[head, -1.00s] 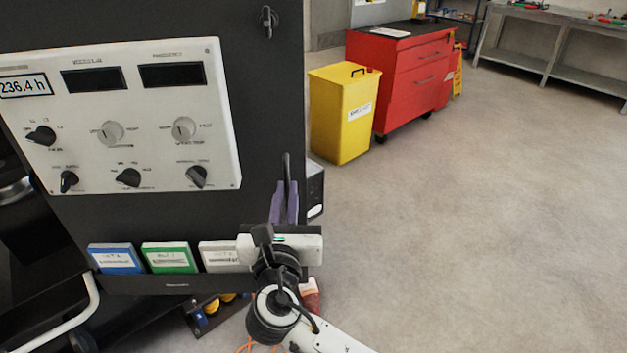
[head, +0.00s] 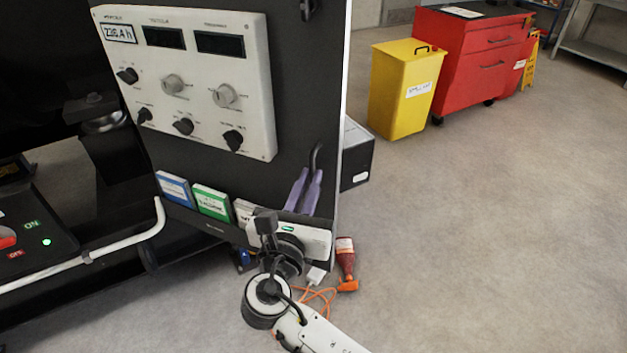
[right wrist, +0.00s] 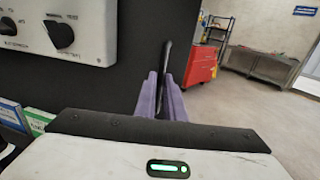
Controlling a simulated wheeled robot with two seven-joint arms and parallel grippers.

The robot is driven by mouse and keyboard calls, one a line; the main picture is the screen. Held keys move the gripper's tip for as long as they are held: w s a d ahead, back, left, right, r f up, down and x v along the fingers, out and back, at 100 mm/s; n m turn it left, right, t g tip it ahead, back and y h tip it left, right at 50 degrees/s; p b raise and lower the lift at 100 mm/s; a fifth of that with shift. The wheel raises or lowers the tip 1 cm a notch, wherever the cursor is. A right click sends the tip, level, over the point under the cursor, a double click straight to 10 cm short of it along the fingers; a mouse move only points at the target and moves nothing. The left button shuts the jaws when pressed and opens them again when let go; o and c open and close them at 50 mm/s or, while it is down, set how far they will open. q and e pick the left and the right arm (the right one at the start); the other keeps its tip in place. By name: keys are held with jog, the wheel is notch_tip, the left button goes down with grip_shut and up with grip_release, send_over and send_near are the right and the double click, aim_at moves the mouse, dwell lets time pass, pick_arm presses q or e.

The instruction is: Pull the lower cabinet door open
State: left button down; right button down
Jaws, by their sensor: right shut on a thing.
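A dark cabinet panel (head: 300,100) carries a white control plate (head: 185,80) with knobs and displays. A thin black upright handle (head: 316,158) sits near the panel's right edge. My right gripper (head: 312,180) has its purple fingers shut on this handle, with its white body just below. The right wrist view shows the fingers (right wrist: 160,97) closed around the handle (right wrist: 167,55) against the dark panel (right wrist: 150,30). The panel stands at an angle, its pale right edge showing; the frames do not show its hinge or whether it is the lower door. My left gripper is out of view.
Blue and green binders (head: 212,201) sit in a rack low on the panel. A yellow bin (head: 402,95) and red tool cabinet (head: 470,65) stand behind. The floor at right is clear.

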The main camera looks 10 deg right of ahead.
jog(key=shift+a+y, duration=0.3)
jog(key=shift+a, duration=0.3)
jog(key=c, duration=1.8)
grip_release()
jog(key=shift+w+a, duration=0.15)
jog(key=shift+c, duration=0.2)
jog(key=shift+d, duration=0.3)
notch_tip(320, 180, up, 10)
jog(key=p, duration=0.1)
jog(key=shift+c, duration=0.4)
